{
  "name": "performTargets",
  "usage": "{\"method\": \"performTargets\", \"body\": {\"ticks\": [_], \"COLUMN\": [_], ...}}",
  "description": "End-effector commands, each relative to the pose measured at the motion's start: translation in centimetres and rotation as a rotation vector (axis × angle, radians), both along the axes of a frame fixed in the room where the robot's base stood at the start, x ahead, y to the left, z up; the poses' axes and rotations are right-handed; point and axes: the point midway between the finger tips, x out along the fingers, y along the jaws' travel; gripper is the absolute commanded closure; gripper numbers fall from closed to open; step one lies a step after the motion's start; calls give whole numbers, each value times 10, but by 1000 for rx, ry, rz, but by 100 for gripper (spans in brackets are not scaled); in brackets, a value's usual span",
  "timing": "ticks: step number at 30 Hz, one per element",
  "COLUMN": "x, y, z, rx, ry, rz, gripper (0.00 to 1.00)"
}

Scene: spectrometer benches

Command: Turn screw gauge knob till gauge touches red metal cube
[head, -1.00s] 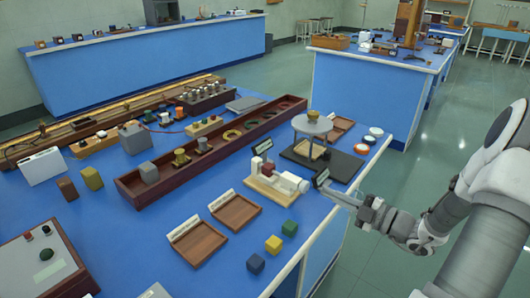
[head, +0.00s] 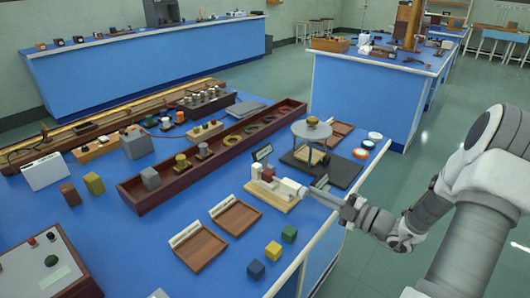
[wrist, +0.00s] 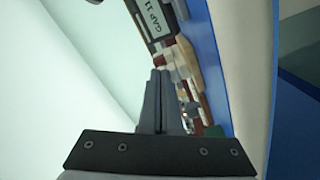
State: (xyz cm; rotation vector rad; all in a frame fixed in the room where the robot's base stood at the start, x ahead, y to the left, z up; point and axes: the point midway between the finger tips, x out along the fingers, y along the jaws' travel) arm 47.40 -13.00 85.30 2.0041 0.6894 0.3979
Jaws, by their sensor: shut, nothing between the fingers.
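The screw gauge (head: 277,202) stands on a pale wooden base near the right edge of the blue bench in the head view. The red metal cube (head: 267,174) sits in it; I cannot tell whether the gauge touches it. The white knob (head: 302,192) is at the gauge's right end. My gripper (head: 312,192) points left at the knob, very close to it; contact is unclear. In the wrist view my gripper (wrist: 159,76) is shut and empty, its fingers upright in the picture. A dark readout (wrist: 164,24) reading "GAP 11" is beyond the fingertips.
A round-topped stand (head: 312,131) on a black base is behind the gauge. Two brown trays (head: 198,251) and blue, yellow and green cubes (head: 289,234) are in front. A long dark wooden box (head: 135,200) lies to the left. The bench edge is below my arm.

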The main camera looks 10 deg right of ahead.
Motion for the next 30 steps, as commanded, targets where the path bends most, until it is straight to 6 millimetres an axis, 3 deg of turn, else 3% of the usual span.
{"method": "performTargets", "body": {"ticks": [30], "x": [-6], "y": [8], "z": [3], "rx": [3], "ry": [0], "rz": [6], "gripper": [100]}}
